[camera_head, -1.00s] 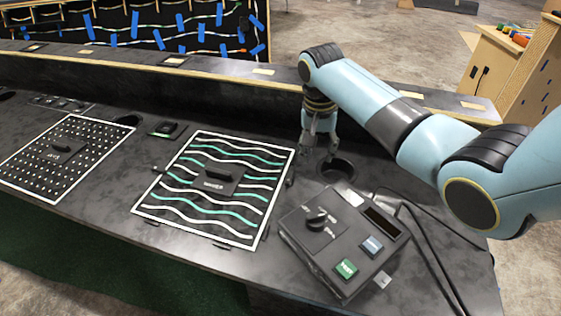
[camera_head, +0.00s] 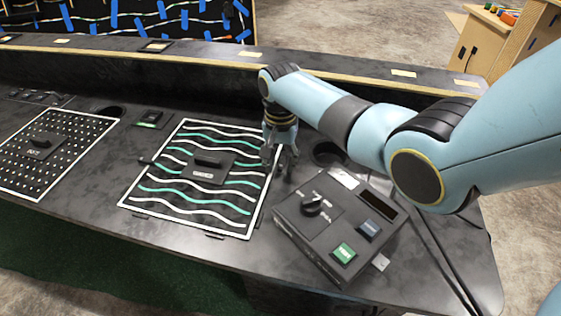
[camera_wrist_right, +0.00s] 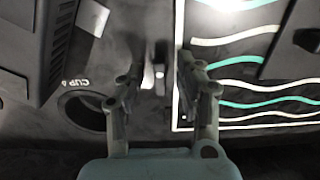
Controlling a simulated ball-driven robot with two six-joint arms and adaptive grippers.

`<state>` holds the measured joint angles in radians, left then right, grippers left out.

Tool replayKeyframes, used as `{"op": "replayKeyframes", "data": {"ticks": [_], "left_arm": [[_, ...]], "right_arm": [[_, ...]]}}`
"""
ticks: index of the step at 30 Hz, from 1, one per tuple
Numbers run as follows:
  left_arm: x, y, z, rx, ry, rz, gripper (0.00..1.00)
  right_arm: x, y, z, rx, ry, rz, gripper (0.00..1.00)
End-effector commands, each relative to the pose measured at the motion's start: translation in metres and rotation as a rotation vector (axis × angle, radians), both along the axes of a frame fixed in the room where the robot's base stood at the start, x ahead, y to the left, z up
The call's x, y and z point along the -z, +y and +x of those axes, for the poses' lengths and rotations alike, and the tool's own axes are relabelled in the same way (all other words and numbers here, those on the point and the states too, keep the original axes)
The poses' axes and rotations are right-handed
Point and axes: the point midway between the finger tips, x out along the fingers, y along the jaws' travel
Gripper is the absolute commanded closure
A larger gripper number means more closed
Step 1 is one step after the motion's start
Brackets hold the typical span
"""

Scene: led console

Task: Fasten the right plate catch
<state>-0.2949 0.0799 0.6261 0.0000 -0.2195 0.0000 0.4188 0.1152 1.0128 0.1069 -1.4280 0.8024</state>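The wavy-line plate (camera_head: 190,206) lies on the console, framed in white, with a dark handle (camera_head: 209,158) in its middle. A small dark catch (camera_head: 147,162) shows at its left edge. My right gripper (camera_head: 280,163) points down at the plate's right edge and hides the right catch in the head view. In the right wrist view my right gripper (camera_wrist_right: 160,62) is open, its two fingers apart. A narrow dark piece with a bright spot, apparently the right plate catch (camera_wrist_right: 159,73), shows between them. Contact cannot be told. My left gripper is out of view.
A control box (camera_head: 335,225) with a knob and green and blue buttons stands right of the plate. A round cup hole (camera_head: 328,153) is just right of my right gripper. A dotted plate (camera_head: 75,135) lies at the left. A raised ledge (camera_head: 200,52) runs behind.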

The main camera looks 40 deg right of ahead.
Motion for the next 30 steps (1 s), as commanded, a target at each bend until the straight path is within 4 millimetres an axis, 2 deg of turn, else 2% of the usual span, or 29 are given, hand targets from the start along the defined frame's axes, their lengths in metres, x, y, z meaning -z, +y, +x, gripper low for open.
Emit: {"op": "replayKeyframes", "data": {"ticks": [6,15,30], "left_arm": [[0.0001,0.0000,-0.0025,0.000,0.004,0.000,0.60],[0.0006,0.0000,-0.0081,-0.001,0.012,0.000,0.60],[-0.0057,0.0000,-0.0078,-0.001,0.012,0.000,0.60]], "right_arm": [[0.0000,-0.0001,0.0001,0.000,0.000,0.000,0.64],[0.0000,-0.0003,0.0000,0.000,0.000,0.000,1.00],[-0.0015,-0.0004,0.0000,-0.067,0.001,-0.001,1.00]]}}
